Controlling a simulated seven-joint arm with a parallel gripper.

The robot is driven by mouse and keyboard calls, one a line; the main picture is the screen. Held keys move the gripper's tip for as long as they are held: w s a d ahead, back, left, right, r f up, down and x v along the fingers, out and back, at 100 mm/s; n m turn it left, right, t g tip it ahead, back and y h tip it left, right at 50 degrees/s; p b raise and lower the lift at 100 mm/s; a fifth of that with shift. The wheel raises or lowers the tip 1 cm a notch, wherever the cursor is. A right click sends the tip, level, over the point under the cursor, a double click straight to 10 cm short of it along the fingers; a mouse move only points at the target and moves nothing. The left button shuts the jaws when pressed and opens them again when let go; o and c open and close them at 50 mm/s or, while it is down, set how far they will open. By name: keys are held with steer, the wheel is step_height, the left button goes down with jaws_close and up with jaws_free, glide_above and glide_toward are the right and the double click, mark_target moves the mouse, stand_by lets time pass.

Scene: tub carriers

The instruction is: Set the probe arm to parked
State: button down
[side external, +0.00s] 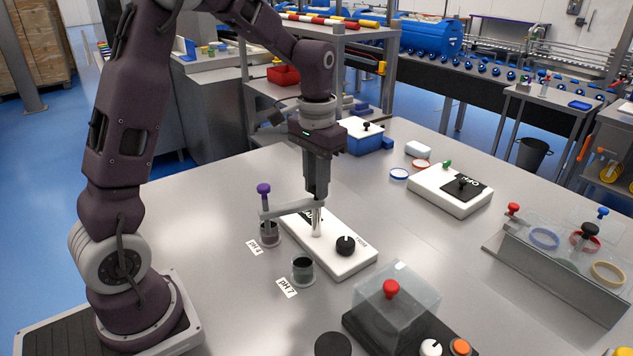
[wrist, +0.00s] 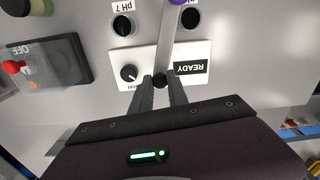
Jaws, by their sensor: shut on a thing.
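The probe arm (side external: 290,210) is a grey bar on a pale post (side external: 317,222) that rises from a white meter (side external: 335,258). A purple-capped probe (side external: 263,190) hangs from its outer end, by the pH 4 cup (side external: 270,238); I cannot tell whether its tip is inside. In the wrist view the bar (wrist: 168,45) runs from between my fingers to the top edge. My gripper (side external: 316,196) points down, shut on the probe arm at its post end. The fingers hide part of that end. The pH 7 cup (side external: 303,271) stands nearer the camera, apart from the probe.
The meter has a black dial (side external: 345,245) and a screen reading READY (wrist: 191,67). A clear-covered box with a red knob (side external: 391,290) stands in front. Another white device (side external: 450,190) and a rack (side external: 560,265) stand to the right. The table's left part is clear.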

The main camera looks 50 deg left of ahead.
steer(key=shift+r+n, duration=0.1)
steer(key=shift+n, duration=1.5)
steer(key=c, duration=1.3)
jaws_free()
step_height(320, 180, up, 7)
steer(key=shift+r, duration=0.1)
